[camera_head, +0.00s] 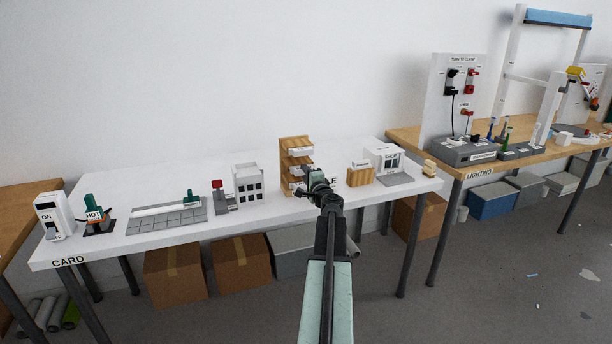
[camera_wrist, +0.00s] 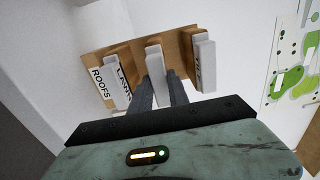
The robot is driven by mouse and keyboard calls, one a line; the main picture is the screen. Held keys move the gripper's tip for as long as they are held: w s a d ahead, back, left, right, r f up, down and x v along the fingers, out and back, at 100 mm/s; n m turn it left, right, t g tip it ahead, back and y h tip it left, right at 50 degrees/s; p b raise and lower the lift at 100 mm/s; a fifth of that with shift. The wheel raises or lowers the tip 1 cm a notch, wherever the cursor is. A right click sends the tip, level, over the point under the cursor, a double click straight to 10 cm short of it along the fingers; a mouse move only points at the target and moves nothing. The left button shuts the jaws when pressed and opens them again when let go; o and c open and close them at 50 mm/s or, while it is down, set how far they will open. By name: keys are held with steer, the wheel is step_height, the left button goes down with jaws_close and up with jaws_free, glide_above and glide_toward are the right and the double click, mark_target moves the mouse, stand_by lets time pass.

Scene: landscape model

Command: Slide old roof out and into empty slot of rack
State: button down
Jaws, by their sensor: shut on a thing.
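The wooden rack (camera_head: 286,150) stands upright at the back of the white table, with pale pieces on its shelves. In the wrist view the rack (camera_wrist: 92,52) appears turned, with a "ROOFS" label and pale pieces at its left (camera_wrist: 117,78) and right (camera_wrist: 204,65). My gripper (camera_wrist: 163,90) is shut on a pale slab (camera_wrist: 154,60), probably the old roof, between those two pieces. I cannot tell how deep the slab sits in the rack. In the head view my gripper (camera_head: 316,182) is at the rack's lower right and partly hides it.
A grey-white building (camera_head: 248,184) stands left of the rack. A wooden box (camera_head: 360,174) and a white building (camera_head: 384,157) stand to the right. A grey board (camera_head: 168,216), hot tool (camera_head: 98,216) and white switch box (camera_head: 53,217) are farther left. The lighting table (camera_head: 406,138) adjoins at right.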

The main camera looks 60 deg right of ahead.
steer(key=shift+w+d, duration=0.3)
steer(key=shift+w, duration=0.2)
steer(key=c, duration=1.2)
jaws_free()
steer(key=shift+o, duration=0.2)
steer(key=v, duration=0.7)
steer(key=shift+s+a, duration=0.25)
steer(key=shift+s, duration=0.05)
